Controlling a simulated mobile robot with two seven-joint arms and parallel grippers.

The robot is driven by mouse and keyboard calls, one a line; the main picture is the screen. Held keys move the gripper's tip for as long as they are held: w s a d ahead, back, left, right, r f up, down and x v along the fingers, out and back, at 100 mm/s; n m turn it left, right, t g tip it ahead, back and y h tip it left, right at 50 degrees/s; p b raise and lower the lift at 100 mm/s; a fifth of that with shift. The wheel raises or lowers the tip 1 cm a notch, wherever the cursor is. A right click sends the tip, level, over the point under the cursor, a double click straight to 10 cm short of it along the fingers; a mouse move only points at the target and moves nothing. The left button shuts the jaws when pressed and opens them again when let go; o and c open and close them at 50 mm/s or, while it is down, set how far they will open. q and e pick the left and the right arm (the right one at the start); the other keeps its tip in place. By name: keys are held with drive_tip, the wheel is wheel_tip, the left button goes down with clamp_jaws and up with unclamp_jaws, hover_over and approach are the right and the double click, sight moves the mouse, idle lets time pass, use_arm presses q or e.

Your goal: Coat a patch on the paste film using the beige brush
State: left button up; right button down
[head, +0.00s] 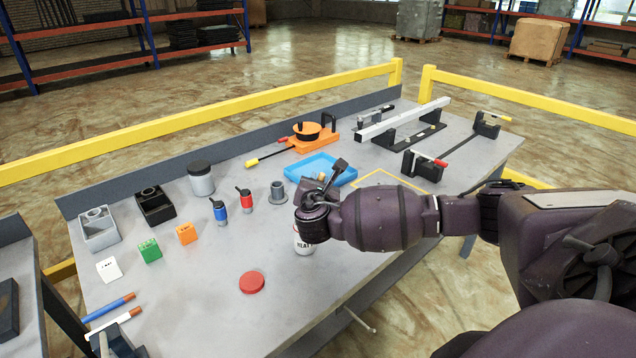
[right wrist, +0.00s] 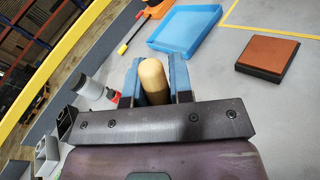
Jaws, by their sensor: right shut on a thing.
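My right gripper (head: 316,190) is over the middle of the grey table. In the right wrist view its blue fingers (right wrist: 155,78) are shut on a rounded beige piece, which looks like the handle of the beige brush (right wrist: 153,82). The bristles cannot be made out. A square red-brown pad on a dark base (right wrist: 267,58) lies on the table to the right of the gripper in that view; it may be the paste film, but I cannot tell. In the head view my arm appears to hide it. My left gripper is not in view.
A blue tray (head: 338,175) lies just beyond the gripper, near an orange device (head: 312,136). A red disc (head: 252,282), small bottles and blocks are to the left. Black-and-silver bar fixtures (head: 404,119) stand at the back right.

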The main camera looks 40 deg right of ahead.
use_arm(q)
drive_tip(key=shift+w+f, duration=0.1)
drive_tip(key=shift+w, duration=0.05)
use_arm(e)
drive_tip(key=shift+f, duration=0.5)
idle(0.4)
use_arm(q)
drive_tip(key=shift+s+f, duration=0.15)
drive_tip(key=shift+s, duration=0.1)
use_arm(e)
drive_tip(key=shift+f, duration=0.1)
idle(0.4)
use_arm(q)
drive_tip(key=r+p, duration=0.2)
drive_tip(key=p, duration=0.1)
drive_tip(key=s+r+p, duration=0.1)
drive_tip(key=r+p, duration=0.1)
drive_tip(key=p, duration=0.1)
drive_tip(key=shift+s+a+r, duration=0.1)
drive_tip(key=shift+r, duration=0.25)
use_arm(e)
wheel_tip(320, 180, up, 7)
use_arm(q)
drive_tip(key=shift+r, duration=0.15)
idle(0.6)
